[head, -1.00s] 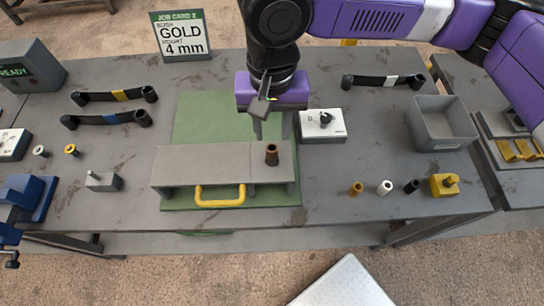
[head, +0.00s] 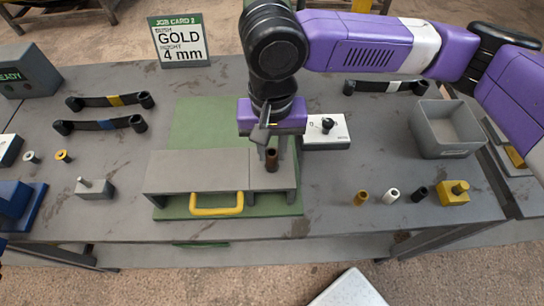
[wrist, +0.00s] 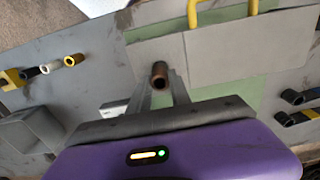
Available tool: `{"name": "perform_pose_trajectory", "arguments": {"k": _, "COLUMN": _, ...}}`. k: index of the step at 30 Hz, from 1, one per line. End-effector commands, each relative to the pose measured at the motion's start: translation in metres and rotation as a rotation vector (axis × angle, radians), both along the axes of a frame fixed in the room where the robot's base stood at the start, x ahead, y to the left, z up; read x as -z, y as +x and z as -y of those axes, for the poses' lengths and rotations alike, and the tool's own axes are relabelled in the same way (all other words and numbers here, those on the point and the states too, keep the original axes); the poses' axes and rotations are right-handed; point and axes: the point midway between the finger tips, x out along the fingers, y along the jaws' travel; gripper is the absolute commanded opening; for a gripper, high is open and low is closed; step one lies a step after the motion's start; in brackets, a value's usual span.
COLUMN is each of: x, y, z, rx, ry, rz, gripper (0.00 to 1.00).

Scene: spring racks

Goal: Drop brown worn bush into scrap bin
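The brown worn bush (head: 272,160) stands upright at the right end of the grey raised fixture (head: 200,172). In the wrist view the bush (wrist: 159,75) shows between my fingertips, its open top facing the camera. My gripper (head: 275,148) points down over the bush, with a finger on each side. I cannot tell whether the fingers touch it. A grey open-topped bin (head: 448,145) stands at the right of the table; its label is too small to read. It also shows at the left of the wrist view (wrist: 32,128).
An orange-brown bush, a white bush (head: 391,195) and a black bush stand in front of the bin, beside a yellow block (head: 453,194). A white-topped gauge block (head: 327,131) lies just right of my gripper. A job card (head: 180,42) stands at the back.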

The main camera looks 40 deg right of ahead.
Motion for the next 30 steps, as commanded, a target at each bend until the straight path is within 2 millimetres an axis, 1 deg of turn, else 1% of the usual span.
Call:
{"name": "perform_pose_trajectory", "arguments": {"k": 17, "x": -0.002, "y": 0.000, "z": 0.000, "rx": 0.000, "ry": 0.000, "rz": 0.000, "gripper": 0.00}}
{"name": "perform_pose_trajectory", "arguments": {"k": 30, "x": -0.020, "y": 0.000, "z": 0.000, "rx": 0.001, "ry": 0.001, "rz": 0.000, "gripper": 0.00}}
